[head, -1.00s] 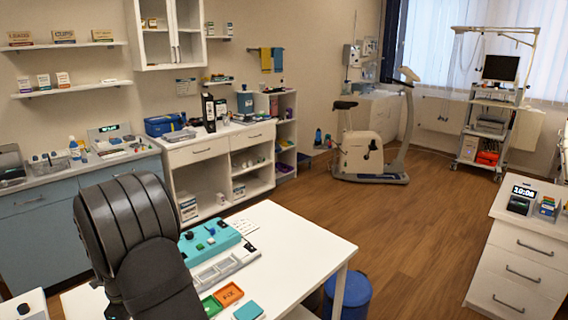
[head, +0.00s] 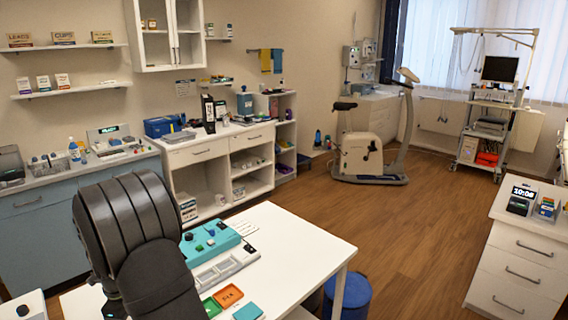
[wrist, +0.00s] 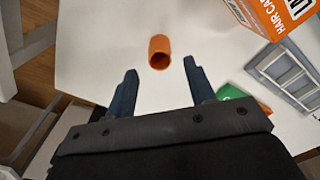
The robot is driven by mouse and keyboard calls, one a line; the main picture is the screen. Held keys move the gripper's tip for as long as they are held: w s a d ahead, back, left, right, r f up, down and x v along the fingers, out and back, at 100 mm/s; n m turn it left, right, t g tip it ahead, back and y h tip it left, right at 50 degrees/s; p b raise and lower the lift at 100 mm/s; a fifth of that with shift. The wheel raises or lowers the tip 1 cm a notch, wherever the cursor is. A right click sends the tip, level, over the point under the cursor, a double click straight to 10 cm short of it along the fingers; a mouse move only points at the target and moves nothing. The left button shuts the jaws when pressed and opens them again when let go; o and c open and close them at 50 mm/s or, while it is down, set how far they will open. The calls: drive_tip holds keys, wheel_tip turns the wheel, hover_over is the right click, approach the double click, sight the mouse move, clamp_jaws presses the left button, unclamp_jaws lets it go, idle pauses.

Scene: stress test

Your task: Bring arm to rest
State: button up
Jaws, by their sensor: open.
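My gripper (wrist: 160,72) shows in the wrist view, with its two dark fingers apart and nothing between them. A small orange hollow cylinder (wrist: 159,52) is just beyond the fingertips, over the white tabletop (wrist: 95,45); the fingers do not touch it. In the head view my dark grey arm fills the lower left, over the white table (head: 305,240). The gripper itself is hidden in that view.
An orange and white box (wrist: 270,15) is close at the wrist view's upper right. A green tray (wrist: 230,93) and a grey compartmented tray (wrist: 290,70) lie right of the fingers. A teal device (head: 212,240) stands on the table. The table's right part is clear.

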wheel_tip(320, 180, up, 7)
wheel_tip(320, 180, down, 11)
drive_tip(key=shift+f, duration=0.1)
wheel_tip(320, 180, up, 4)
drive_tip(key=shift+f, duration=0.25)
drive_tip(key=w+d+r, duration=0.3)
drive_tip(key=d+r, duration=0.4)
drive_tip(key=d, duration=0.4)
drive_tip(key=w+a+r+n, duration=0.1)
drive_tip(key=a+r, duration=0.1)
drive_tip(key=a, duration=0.6)
drive_tip(key=w+a+r+n, duration=0.1)
drive_tip(key=a+r, duration=0.2)
drive_tip(key=a, duration=0.6)
drive_tip(key=s+a+r+n, duration=0.1)
drive_tip(key=s+a, duration=0.2)
drive_tip(key=a, duration=0.5)
drive_tip(key=s+a+r+n, duration=0.1)
drive_tip(key=s+a, duration=0.2)
drive_tip(key=a, duration=0.6)
drive_tip(key=shift+s+r, duration=0.15)
drive_tip(key=shift+r, duration=0.05)
drive_tip(key=shift+a, duration=0.1)
